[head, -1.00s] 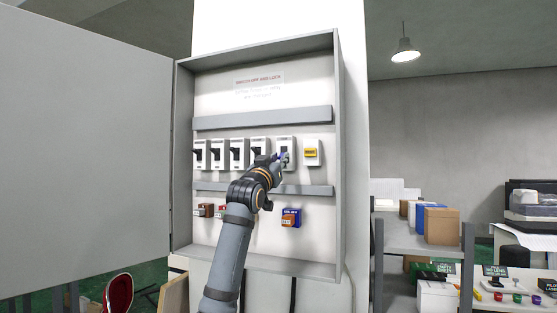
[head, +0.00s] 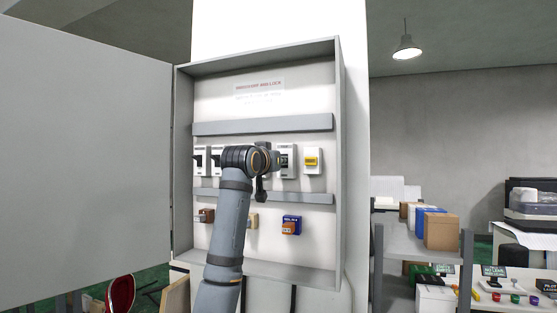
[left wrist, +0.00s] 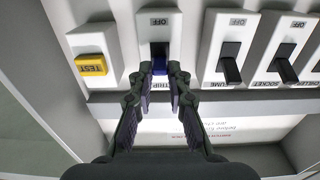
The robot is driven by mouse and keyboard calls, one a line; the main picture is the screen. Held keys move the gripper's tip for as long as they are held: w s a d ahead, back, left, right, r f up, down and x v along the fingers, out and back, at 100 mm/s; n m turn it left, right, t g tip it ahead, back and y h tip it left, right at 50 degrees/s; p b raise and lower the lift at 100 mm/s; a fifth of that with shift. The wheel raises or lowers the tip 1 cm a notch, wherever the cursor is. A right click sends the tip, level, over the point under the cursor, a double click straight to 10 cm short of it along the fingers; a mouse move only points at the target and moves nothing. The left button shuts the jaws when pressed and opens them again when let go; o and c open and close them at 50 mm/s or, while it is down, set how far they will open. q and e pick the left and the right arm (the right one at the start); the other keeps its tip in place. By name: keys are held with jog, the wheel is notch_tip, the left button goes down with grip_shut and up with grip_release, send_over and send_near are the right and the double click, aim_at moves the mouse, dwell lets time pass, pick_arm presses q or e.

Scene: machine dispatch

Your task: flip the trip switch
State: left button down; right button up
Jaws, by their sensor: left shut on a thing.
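The trip switch (head: 291,160) is a white unit in the open wall cabinet, right of the row of other switches. In the left wrist view, which is upside down, it shows with an OFF label (left wrist: 158,21) and a blue lever (left wrist: 160,68) at the end away from OFF. My left gripper (left wrist: 161,72) is shut on the blue lever, one fingertip on each side. The fingers partly cover the TRIP label. In the head view my left gripper (head: 278,159) is side-on at the switch, its fingertips hard to make out. My right gripper is not in view.
A yellow TEST button (left wrist: 91,65) sits beside the trip switch. Several black-lever switches (left wrist: 231,62) are on the other side. Grey rails (head: 262,125) cross the cabinet (head: 338,180). Its door (head: 85,150) stands open at left. A shelf (head: 420,240) stands at right.

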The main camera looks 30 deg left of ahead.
pick_arm(q)
jog(key=shift+w+r+g+h, duration=0.15)
jog(key=shift+r+g, duration=0.25)
jog(key=shift+g, duration=0.4)
jog(key=shift+r+g+h, duration=0.2)
jog(key=shift+r+g, duration=0.15)
jog(key=shift+g, duration=0.45)
jog(key=shift+w+r+g+h, duration=0.15)
jog(key=shift+r+g, duration=0.25)
jog(key=shift+g, duration=0.4)
jog(key=shift+a+r+g, duration=0.1)
jog(key=shift+r+g, duration=0.05)
jog(key=shift+g, duration=0.45)
jog(key=c, duration=1.3)
grip_release()
jog(key=shift+w, duration=0.1)
jog(key=v, duration=1.2)
